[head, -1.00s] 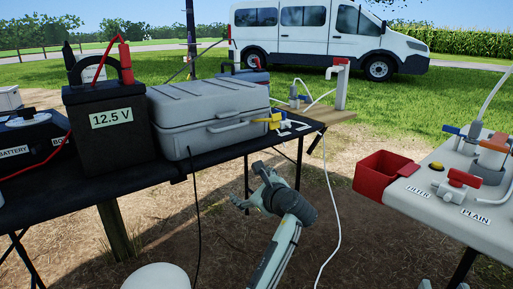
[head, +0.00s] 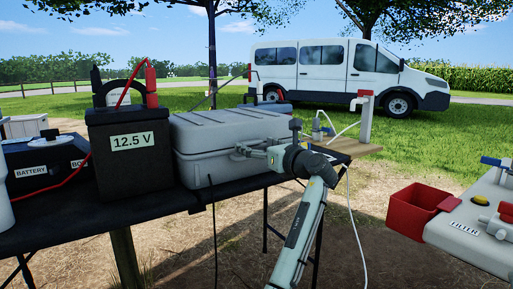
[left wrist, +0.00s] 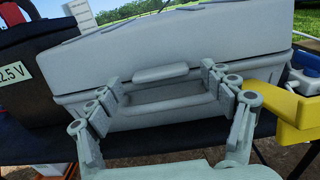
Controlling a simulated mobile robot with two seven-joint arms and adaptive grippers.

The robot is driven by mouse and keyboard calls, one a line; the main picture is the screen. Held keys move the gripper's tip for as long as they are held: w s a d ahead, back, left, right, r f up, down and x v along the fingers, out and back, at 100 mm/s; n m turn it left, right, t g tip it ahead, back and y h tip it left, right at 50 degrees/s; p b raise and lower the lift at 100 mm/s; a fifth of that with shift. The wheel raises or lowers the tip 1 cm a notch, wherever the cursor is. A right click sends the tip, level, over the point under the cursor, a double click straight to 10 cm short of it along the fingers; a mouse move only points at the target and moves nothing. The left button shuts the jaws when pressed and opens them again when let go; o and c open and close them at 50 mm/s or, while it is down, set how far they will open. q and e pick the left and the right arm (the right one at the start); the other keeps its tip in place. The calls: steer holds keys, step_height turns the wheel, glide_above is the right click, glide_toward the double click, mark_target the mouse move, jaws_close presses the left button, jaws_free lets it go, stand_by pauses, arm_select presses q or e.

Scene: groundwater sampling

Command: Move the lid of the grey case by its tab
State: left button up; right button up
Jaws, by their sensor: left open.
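The grey case (head: 205,160) stands on the black table with its lid (head: 225,120) down. In the left wrist view the tab (left wrist: 160,73) sticks out at the middle of the lid's front edge, above the carrying handle (left wrist: 165,108). My left gripper (head: 243,150) is at the case's front. In the left wrist view my left gripper (left wrist: 163,82) is open, one finger on each side of the tab, with gaps between them and the tab. Whether the fingertips touch the case front is unclear. My right gripper is not in view.
A black battery marked 12.5 V (head: 131,165) stands close left of the case. A yellow object (left wrist: 285,108) is close on the right in the left wrist view. A red bin (head: 415,210) hangs at the right-hand bench. Open ground lies between the tables.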

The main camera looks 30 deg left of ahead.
arm_select(q)
steer(key=shift+a, duration=0.1)
steer(key=c, duration=1.7)
steer(key=shift+r, duration=0.1)
